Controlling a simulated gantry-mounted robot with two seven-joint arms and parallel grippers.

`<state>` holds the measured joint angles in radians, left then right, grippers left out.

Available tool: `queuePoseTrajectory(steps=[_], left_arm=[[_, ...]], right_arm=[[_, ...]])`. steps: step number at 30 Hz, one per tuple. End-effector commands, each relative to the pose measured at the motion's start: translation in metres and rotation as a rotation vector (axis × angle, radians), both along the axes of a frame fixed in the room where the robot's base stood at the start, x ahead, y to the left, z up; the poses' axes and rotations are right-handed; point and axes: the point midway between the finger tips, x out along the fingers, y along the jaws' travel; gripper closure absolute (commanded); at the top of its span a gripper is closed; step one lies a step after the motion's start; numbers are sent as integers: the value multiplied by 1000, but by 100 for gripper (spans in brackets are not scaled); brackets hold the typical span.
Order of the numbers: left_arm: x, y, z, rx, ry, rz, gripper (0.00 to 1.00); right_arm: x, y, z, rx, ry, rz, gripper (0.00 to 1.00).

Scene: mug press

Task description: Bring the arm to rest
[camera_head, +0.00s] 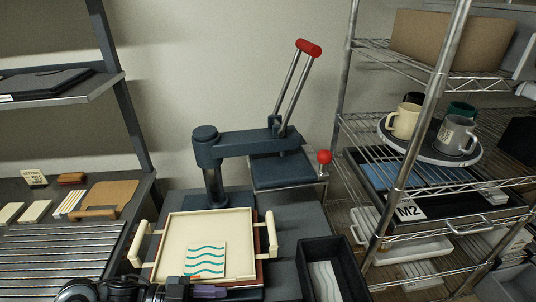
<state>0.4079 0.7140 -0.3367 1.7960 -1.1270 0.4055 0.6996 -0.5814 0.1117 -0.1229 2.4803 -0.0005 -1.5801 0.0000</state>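My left arm comes in along the bottom left edge, and its dark gripper (208,292) lies at the front edge of the press. Its fingertips are small and partly cut off, so I cannot tell whether it is open or shut. The dark blue press (235,146) has its upper head (284,170) swung to the right, with a red-gripped lever (309,48) raised. A cream tray (180,230) with side handles sits in front of the press column and holds a sheet with teal waves (205,260). My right gripper is not in view.
A wire rack at right holds a round tray (429,156) with several mugs, including a cream mug (403,121) and a grey mug (455,136). A black bin (332,272) stands right of the cream tray. Left shelves hold a wooden board (103,198) and small blocks.

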Motion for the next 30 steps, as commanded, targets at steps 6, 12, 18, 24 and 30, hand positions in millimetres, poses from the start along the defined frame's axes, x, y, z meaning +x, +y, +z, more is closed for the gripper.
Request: queuePoseTrajectory(steps=[6, 12, 18, 24, 30], left_arm=[[-39, -23, -45, -62, 128, -19, 60], [-81, -55, -68, -163, 212, -13, 60], [-109, -94, -91, -216, 240, 208, 60], [-97, -71, -116, -41, 246, 684, 60], [-104, 3, -140, 258, 361, 1054, 60]], right_arm=[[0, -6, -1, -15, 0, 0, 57], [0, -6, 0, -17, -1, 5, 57], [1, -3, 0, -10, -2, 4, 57], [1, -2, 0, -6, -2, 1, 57], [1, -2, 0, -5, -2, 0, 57]])
